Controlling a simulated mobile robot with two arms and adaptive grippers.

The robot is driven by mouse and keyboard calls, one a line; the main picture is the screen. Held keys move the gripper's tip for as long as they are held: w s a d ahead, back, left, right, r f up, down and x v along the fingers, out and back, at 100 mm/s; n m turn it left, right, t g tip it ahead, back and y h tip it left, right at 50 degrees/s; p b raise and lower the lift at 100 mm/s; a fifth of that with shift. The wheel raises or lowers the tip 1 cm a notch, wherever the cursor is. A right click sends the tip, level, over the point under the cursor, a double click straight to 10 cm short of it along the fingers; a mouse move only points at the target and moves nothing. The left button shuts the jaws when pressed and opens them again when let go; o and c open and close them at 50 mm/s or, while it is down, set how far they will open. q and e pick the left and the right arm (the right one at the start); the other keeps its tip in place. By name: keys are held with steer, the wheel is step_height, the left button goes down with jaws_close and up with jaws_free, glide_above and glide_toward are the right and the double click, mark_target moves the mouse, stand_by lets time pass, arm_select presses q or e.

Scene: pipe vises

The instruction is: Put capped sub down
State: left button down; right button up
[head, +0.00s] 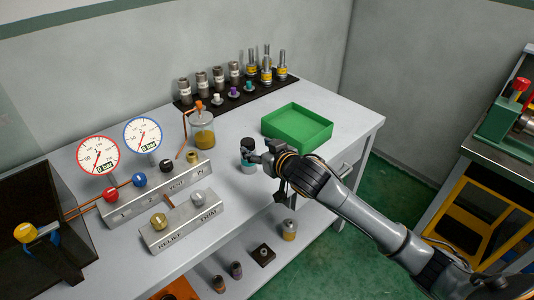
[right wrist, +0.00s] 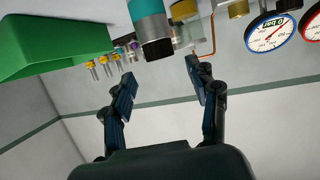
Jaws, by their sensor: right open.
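The capped sub (head: 247,144) is a short upright cylinder with a black cap, a teal band and a grey lower part. It stands on the grey bench top, left of the green tray; its lower part is partly hidden by my right gripper (head: 257,159). In the right wrist view, which is upside down, the capped sub (right wrist: 157,45) shows just beyond the open fingers (right wrist: 161,74), with a gap between the fingertips and its cap. My right gripper is open and empty. My left gripper is not in view.
A green tray (head: 270,132) lies right of the sub. A glass jar (head: 202,138) and a valve manifold (head: 160,188) with two gauges stand to the left. A black rack (head: 243,98) with several fittings is at the back. The bench's front edge (head: 305,195) lies below my right arm.

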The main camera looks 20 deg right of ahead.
steer(key=shift+v, duration=2.65)
